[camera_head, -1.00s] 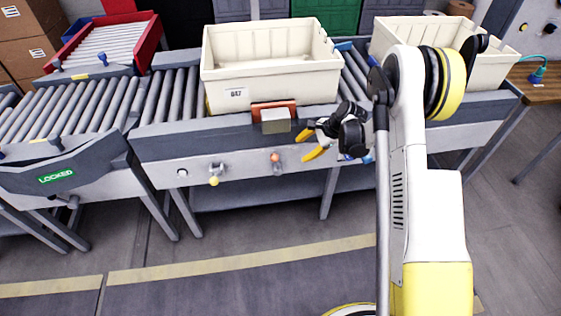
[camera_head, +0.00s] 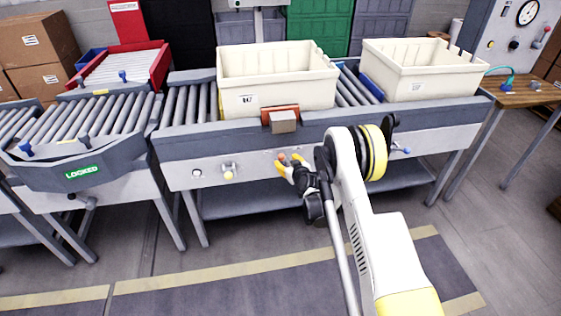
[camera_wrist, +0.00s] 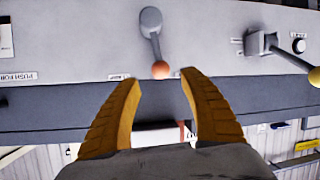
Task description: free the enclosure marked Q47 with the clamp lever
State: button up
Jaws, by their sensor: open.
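A cream bin (camera_head: 285,80) with a small label, seemingly Q47, stands on the middle roller conveyor. An orange-backed grey clamp block (camera_head: 284,121) sits at its front lower edge. Below it, a lever with an orange-brown ball knob (camera_head: 282,157) is on the front panel. In the wrist view the lever's grey arm (camera_wrist: 152,25) ends in the ball (camera_wrist: 161,69). My gripper (camera_head: 289,164) is open in front of this lever. In the wrist view its yellow fingers (camera_wrist: 160,77) lie either side of the knob; contact cannot be told.
A yellow-knobbed lever (camera_head: 229,173) is left of the orange one on the panel. A second cream bin (camera_head: 425,75) stands further right. A left conveyor section bears a green LOCKED sign (camera_head: 84,172). A wooden table (camera_head: 520,95) is at the right. The floor in front looks clear.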

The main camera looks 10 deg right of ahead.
aim_at(282, 158)
jog(key=b+x, duration=0.2)
jog(key=x, duration=0.4)
jog(key=shift+w+a+f, duration=0.1)
jog(key=shift+w, duration=0.15)
grip_shut()
jog(key=shift+s, duration=0.1)
